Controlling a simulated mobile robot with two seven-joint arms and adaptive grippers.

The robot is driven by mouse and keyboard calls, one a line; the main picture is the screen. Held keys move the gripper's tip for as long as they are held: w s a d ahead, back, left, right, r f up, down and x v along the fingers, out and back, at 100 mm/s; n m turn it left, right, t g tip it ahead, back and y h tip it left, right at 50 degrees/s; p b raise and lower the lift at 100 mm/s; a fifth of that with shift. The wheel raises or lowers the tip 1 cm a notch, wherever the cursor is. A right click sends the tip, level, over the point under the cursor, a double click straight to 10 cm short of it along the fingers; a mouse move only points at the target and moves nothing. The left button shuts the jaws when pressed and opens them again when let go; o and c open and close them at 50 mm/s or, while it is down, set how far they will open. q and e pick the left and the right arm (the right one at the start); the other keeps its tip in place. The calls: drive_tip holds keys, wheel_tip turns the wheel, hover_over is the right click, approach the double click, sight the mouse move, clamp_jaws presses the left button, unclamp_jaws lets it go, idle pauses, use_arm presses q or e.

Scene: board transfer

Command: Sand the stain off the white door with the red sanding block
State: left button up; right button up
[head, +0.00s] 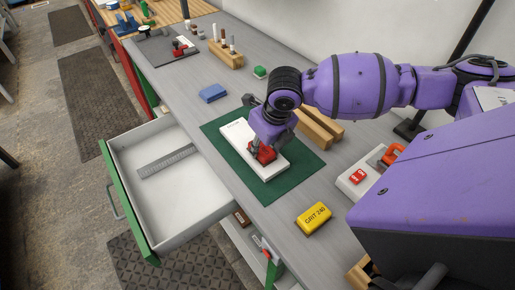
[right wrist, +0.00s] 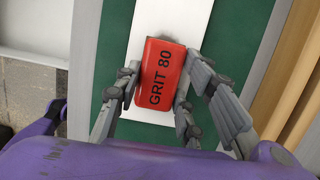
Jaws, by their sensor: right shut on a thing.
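The white door (head: 239,133) is a flat panel lying on a green mat (head: 303,158) on the grey bench. The red sanding block (head: 265,154), marked GRIT 80 in the right wrist view (right wrist: 161,75), is at the door's near part. My right gripper (head: 262,148) is shut on it, with a finger on each side. The block appears to touch the door, though the contact is hidden. A dark smudge, perhaps the stain, shows just beyond the block's far edge in the right wrist view (right wrist: 166,38). My left gripper is not in view.
A yellow GRIT 240 block (head: 314,218) lies right of the mat, a blue block (head: 213,93) and green item (head: 260,72) beyond it. Wooden bars (head: 320,125) lie behind my gripper.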

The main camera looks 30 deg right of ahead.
drive_tip(key=shift+w+f, duration=0.1)
drive_tip(key=shift+w, duration=0.45)
drive_tip(key=shift+w+a+b, duration=0.25)
drive_tip(key=shift+w+b, duration=0.15)
drive_tip(key=shift+w, duration=0.75)
drive_tip(key=shift+w+a, duration=0.1)
drive_tip(key=shift+w, duration=0.6)
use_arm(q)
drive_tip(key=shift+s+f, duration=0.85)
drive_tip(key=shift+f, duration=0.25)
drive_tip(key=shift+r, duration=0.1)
use_arm(e)
drive_tip(key=shift+r, duration=0.2)
